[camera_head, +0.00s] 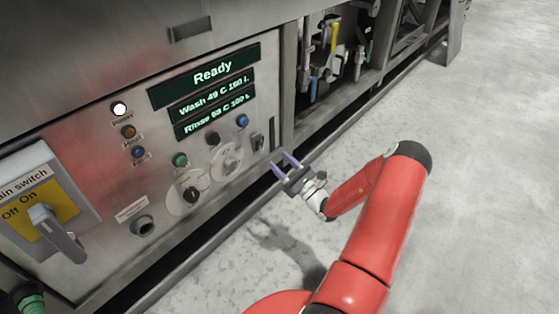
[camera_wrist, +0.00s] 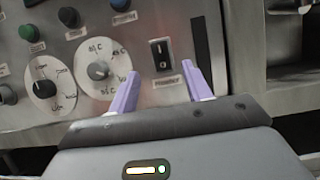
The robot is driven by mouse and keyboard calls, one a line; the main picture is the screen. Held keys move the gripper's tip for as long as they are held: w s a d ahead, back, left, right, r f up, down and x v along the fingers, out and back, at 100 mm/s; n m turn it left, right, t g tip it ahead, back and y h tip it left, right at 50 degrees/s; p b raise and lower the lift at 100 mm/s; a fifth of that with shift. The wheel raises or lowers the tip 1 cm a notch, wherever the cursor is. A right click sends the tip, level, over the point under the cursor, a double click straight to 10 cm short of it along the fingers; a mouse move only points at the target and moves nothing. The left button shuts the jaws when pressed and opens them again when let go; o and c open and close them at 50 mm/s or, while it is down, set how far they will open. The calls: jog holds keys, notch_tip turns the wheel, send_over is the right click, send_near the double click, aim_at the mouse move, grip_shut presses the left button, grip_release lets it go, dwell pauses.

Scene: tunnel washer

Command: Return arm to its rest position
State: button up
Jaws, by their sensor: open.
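My gripper (camera_head: 283,163) is open and empty, its two purple fingers pointing toward the lower right part of the washer's control panel (camera_head: 100,165). In the wrist view my gripper (camera_wrist: 160,88) has its fingers apart, with a rocker switch (camera_wrist: 161,55) showing just beyond the gap between them. A temperature dial (camera_wrist: 100,71) is left of the fingers. No contact with the panel can be seen. My red arm reaches up from the bottom of the head view and bends left toward the panel.
The display (camera_head: 205,88) reads "Ready", with wash and rinse lines. A main switch (camera_head: 55,225) with a grey handle sticks out at the left. Pipes with a yellow valve handle (camera_head: 334,35) sit in an open bay at the top. The concrete floor (camera_head: 490,180) at right is clear.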

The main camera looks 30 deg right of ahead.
jog(key=s+a+r+n+g+y, duration=0.1)
jog(key=s+a+r+n+g, duration=0.3)
jog(key=a+n+g, duration=0.35)
jog(key=s+a+r+n+g+y, duration=0.2)
jog(key=s+a+r+n+g, duration=0.25)
jog(key=a+n+g, duration=0.35)
jog(key=s+a+r+n+g+y, duration=0.1)
jog(key=s+a+r+n+g, duration=0.4)
jog(key=a, duration=0.4)
jog(key=s+d+r+n+t+h, duration=0.2)
jog(key=s+r+n+h, duration=0.3)
jog(key=s+n+h, duration=0.15)
jog(key=s+d+r+n+t+h, duration=0.2)
jog(key=s+r+n+t+h, duration=0.1)
jog(key=s+r+n+h, duration=0.4)
notch_tip(320, 180, up, 11)
jog(key=s+m+y+p, duration=0.1)
jog(key=m+p, duration=0.1)
jog(key=p, duration=1)
jog(key=shift+a+y, duration=0.25)
jog(key=shift+y, duration=0.1)
